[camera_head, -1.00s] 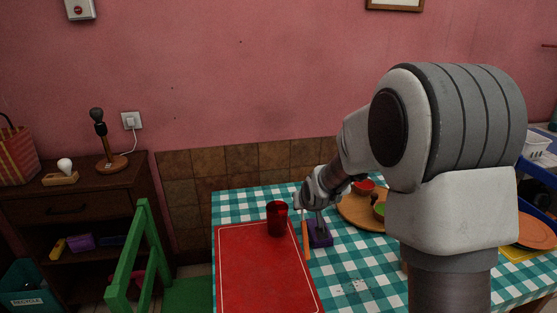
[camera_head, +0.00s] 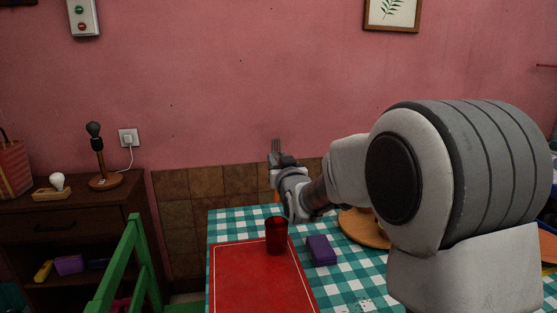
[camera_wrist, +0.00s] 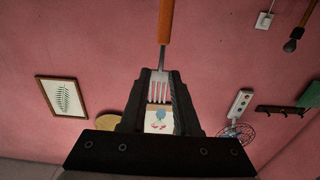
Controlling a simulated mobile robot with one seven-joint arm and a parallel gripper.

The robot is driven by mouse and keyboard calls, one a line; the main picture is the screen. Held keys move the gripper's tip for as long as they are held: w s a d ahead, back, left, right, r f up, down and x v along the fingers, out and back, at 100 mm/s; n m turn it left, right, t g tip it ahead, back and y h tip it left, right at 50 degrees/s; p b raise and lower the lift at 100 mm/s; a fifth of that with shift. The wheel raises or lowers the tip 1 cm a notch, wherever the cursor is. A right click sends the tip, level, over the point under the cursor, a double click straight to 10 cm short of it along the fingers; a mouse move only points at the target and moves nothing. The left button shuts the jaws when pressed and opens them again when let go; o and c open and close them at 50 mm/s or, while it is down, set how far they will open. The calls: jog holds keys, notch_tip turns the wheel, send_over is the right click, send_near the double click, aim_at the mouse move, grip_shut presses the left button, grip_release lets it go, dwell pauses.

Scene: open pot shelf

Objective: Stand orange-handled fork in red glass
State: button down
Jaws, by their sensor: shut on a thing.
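The orange-handled fork (camera_head: 276,147) is held upright, its tines pointing up and its orange handle hanging down. My gripper (camera_head: 275,161) is shut on it near the tines, high over the table. In the wrist view, the fork's orange handle (camera_wrist: 165,22) extends away from the jaws, and its tines lie between the fingers (camera_wrist: 158,95). The red glass (camera_head: 276,238) stands upright on the red mat. In the head view the fork appears above the glass and apart from it; their depth offset is unclear.
The red mat (camera_head: 255,285) lies on the checked tablecloth (camera_head: 350,285). A purple block (camera_head: 321,251) is right of the glass. A round wooden board (camera_head: 362,230) is partly hidden by my arm. A green chair (camera_head: 122,265) stands left of the table.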

jog(key=b, duration=0.2)
send_over(277, 197)
jog(key=s, duration=0.2)
jog(key=shift+f, duration=2.55)
notch_tip(277, 197, down, 7)
jog(key=b, duration=0.8)
jog(key=shift+s+d+f, duration=0.1)
jog(key=shift+d, duration=0.05)
jog(key=c, duration=0.6)
grip_release()
jog(key=shift+o, duration=0.2)
jog(key=s+d+p, duration=0.1)
jog(key=s, duration=0.7)
jog(key=s+d+p, duration=0.2)
jog(key=s, duration=0.7)
jog(key=shift+d, duration=0.25)
